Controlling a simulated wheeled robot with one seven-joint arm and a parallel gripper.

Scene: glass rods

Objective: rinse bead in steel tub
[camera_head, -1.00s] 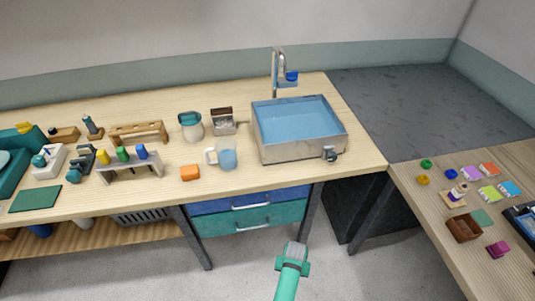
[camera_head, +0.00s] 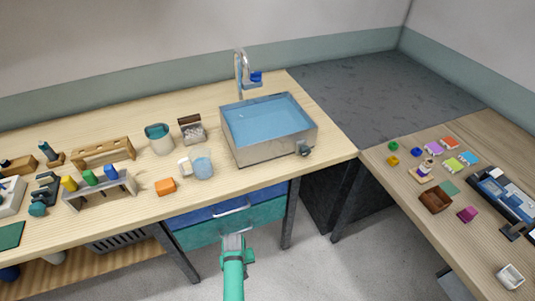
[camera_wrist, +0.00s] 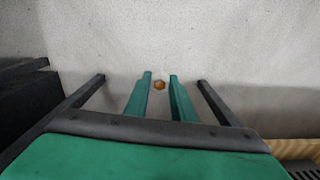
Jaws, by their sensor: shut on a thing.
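The steel tub (camera_head: 275,149) stands on the wooden bench, near its right end, and holds blue water (camera_head: 267,121). A tap (camera_head: 241,75) with a blue part rises behind it. My gripper (camera_head: 233,242) is in front of the bench, over the floor, apart from the tub and nearer to me. In the wrist view, my gripper (camera_wrist: 160,80) has its two green fingers close around a small amber bead (camera_wrist: 159,86) at their tips. The bead is too small to make out in the head view.
A blue mug (camera_head: 202,168) and an orange block (camera_head: 165,187) stand left of the tub. Drawers (camera_head: 230,221) sit under the bench. A second table (camera_head: 405,183) with several small coloured items is at right. The floor before the drawers is clear.

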